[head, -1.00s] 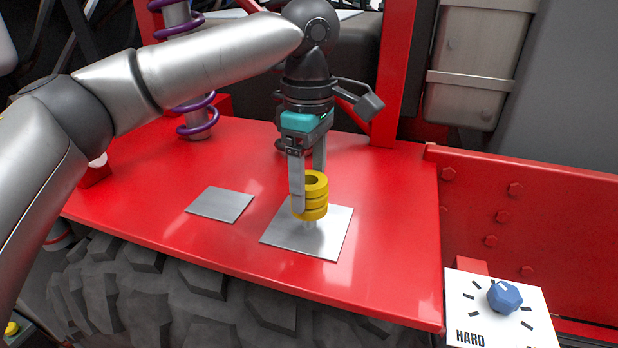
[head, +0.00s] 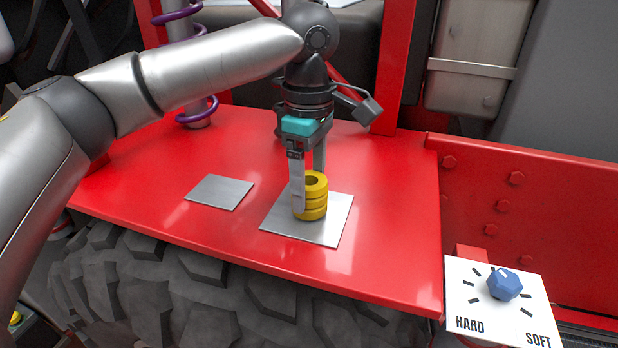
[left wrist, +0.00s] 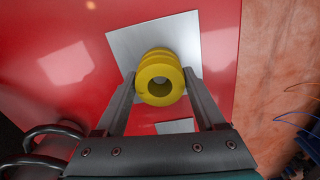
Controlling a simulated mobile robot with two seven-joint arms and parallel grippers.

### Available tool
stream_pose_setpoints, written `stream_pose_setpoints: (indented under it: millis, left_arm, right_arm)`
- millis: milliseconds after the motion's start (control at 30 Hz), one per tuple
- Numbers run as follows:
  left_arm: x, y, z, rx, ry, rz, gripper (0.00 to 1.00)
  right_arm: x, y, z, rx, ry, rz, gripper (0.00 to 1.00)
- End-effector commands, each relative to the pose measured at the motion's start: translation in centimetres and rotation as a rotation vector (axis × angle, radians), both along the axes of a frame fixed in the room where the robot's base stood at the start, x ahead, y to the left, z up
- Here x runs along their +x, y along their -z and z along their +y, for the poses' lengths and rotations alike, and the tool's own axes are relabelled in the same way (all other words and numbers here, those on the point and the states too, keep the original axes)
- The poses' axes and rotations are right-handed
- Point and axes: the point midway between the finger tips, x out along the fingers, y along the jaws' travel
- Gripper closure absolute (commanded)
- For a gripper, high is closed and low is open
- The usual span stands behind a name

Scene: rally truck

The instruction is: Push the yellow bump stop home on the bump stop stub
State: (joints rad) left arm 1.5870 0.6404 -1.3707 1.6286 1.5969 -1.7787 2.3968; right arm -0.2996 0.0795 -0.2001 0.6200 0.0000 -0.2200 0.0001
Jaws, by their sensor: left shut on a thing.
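The yellow bump stop (head: 316,200) is a ringed cylinder with a hole in its top. It stands upright low over the larger silver plate (head: 328,236), and it also shows end-on in the left wrist view (left wrist: 160,61). My left gripper (head: 309,197) points down and is shut on the bump stop, one finger on each side. The bump stop's underside looks at or very near the plate; I cannot tell whether a small gap is left. The bump stop stub is hidden beneath the bump stop. My right gripper is not in view.
A smaller silver plate (head: 219,192) lies to the left on the red panel (head: 390,210). A purple coil spring (head: 197,112) stands behind. A white HARD/SOFT dial with a blue knob (head: 503,284) is at lower right. A black tire (head: 200,285) lies below the front edge.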

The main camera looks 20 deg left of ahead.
Motion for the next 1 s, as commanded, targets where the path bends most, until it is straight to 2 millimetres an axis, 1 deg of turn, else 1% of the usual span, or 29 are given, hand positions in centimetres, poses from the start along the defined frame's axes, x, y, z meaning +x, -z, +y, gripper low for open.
stream_pose_setpoints:
  millis: [167,200,400,433,667,767,867,967,1000]
  left_arm:
    - [0.0,0.4,0.0,-0.001,0.0,-0.001,0.93]
    - [0.0,0.4,0.0,-0.001,0.0,-0.001,0.24]
    - [0.0,0.4,0.0,0.0,0.0,-0.001,0.01]
    - [0.0,0.4,0.0,0.0,0.0,-0.001,0.0]
    - [0.0,0.4,0.0,0.0,0.0,0.0,0.0]
    - [0.0,-0.2,0.0,0.0,-0.001,-0.001,0.0]
    - [0.1,-1.6,0.0,0.0,-0.001,-0.003,0.0]
    - [0.1,-3.7,-0.1,-0.002,0.0,-0.005,0.0]
    - [0.1,-4.7,-0.1,-0.002,0.0,-0.005,0.0]
  right_arm:
    - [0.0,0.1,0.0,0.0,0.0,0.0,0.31]
    - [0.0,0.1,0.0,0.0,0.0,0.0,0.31]
    - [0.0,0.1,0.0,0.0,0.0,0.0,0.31]
    - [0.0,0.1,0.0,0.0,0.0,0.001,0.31]
    - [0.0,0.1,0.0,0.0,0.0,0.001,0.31]
    - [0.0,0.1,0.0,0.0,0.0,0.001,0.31]
    - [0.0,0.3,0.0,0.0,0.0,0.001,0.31]
    - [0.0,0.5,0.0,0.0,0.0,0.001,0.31]
    - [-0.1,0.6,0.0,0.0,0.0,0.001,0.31]
